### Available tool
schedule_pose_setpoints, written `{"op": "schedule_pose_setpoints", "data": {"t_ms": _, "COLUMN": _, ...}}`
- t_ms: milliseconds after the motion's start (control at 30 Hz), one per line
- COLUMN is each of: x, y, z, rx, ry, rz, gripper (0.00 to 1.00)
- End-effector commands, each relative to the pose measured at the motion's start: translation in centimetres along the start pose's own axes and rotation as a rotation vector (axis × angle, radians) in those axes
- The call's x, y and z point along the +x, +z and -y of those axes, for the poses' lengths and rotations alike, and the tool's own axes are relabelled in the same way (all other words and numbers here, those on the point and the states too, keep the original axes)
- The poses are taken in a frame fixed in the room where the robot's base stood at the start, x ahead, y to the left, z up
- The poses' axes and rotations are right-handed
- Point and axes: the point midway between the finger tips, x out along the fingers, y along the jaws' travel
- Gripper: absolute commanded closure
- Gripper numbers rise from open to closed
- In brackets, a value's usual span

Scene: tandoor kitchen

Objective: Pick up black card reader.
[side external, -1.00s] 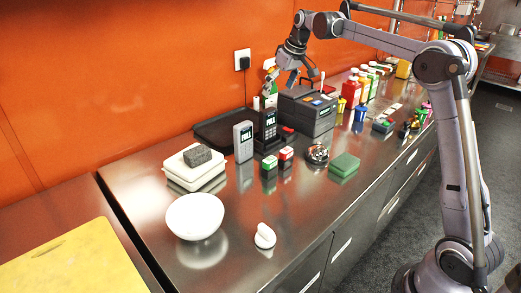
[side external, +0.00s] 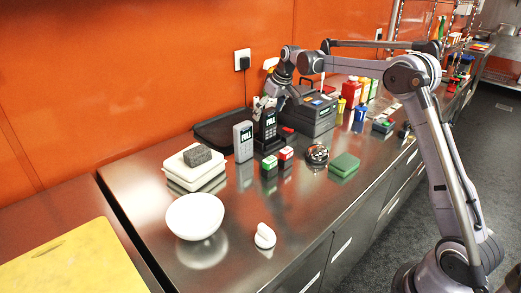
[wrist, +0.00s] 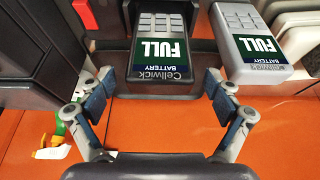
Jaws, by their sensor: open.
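The black card reader (side external: 267,125) stands upright in a dark base on the steel counter, with a keypad and a screen reading FULL. In the wrist view the black card reader (wrist: 160,45) lies between my gripper's fingers, its screen upside down in the picture. My gripper (side external: 264,103) is at the top of the reader in the side view. In the wrist view my gripper (wrist: 157,95) is open, with a finger on each side of the reader and a visible gap to it. A grey card reader (side external: 243,142) stands just left of the black one.
A dark cash box (side external: 308,115) stands close on the right. Small red and green blocks (side external: 269,163) sit in front. A dark tray (side external: 215,130) lies behind, against the orange wall. White containers (side external: 193,170) and a white bowl (side external: 195,216) stand to the left.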

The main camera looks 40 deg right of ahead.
Motion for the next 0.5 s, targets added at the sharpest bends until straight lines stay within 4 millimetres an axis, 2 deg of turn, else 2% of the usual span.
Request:
{"op": "schedule_pose_setpoints", "data": {"t_ms": 267, "x": 0.43, "y": 0.00, "z": 0.01, "rx": 0.000, "ry": 0.000, "rz": -0.001, "gripper": 0.09}}
{"op": "schedule_pose_setpoints", "data": {"t_ms": 367, "x": 0.42, "y": 0.00, "z": 0.01, "rx": 0.000, "ry": 0.000, "rz": 0.000, "gripper": 0.33}}
{"op": "schedule_pose_setpoints", "data": {"t_ms": 500, "x": 0.41, "y": 0.01, "z": 0.00, "rx": 0.000, "ry": 0.000, "rz": 0.000, "gripper": 0.73}}
